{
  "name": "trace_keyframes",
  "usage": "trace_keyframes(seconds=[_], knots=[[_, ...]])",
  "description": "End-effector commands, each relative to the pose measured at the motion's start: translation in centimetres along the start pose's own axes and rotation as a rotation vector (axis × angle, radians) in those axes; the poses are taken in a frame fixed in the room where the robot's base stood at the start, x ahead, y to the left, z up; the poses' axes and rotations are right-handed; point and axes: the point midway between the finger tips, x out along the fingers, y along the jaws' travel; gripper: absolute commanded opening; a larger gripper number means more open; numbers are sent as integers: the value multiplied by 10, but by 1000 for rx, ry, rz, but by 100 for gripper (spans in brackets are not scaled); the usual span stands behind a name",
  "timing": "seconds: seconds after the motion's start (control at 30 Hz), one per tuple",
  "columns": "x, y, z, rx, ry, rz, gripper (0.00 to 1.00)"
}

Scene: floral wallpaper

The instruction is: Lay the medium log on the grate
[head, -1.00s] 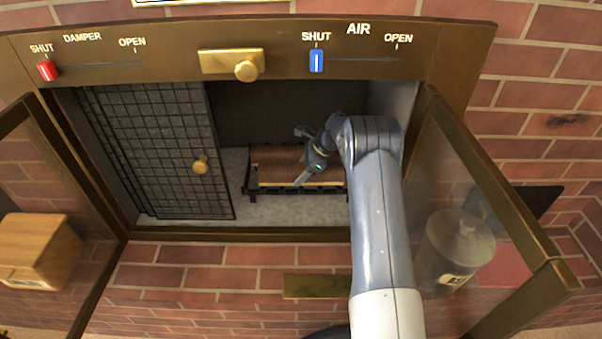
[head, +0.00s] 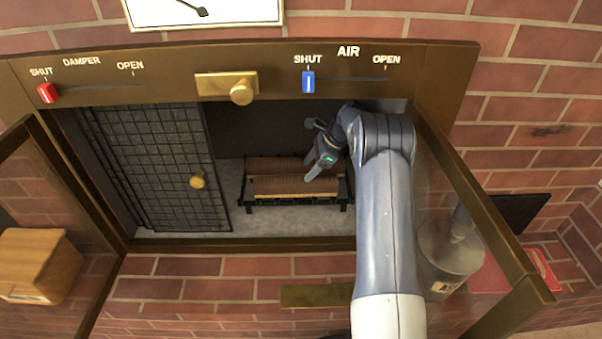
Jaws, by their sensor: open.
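The dark grate (head: 285,202) stands on the grey floor inside the open firebox. Brown wood lies on it: one piece toward the back (head: 285,164) and one across the front (head: 293,185). I cannot tell for sure which is the medium log. My gripper (head: 314,152) reaches in from the right and is over the right part of the grate. Its fingers are apart, with nothing seen between them. The lower finger overlaps the front wood in the picture; I cannot tell whether it touches. My arm hides the firebox's right side.
Glass doors stand open at left (head: 65,185) and right (head: 480,190). A dark mesh screen (head: 160,165) covers the firebox's left part. A wooden box (head: 35,265) and a grey canister (head: 450,255) show through the doors. Red damper (head: 47,93) and blue air (head: 308,82) sliders are at SHUT.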

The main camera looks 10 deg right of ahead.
Motion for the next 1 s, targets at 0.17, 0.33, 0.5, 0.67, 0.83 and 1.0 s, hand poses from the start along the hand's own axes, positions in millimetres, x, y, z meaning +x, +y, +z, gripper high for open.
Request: trace_keyframes(seconds=[0.17, 0.33, 0.5, 0.67, 0.83, 1.0], knots=[[-27, 0, 1, 0, 0, -2, 60], [-34, 0, 0, 0, 0, 0, 60], [-34, 0, 0, 0, 0, 0, 60], [-32, 0, 0, 0, 0, 0, 60], [-15, 0, -1, -1, 0, 2, 60], [18, 1, -2, 0, 0, 4, 60]])
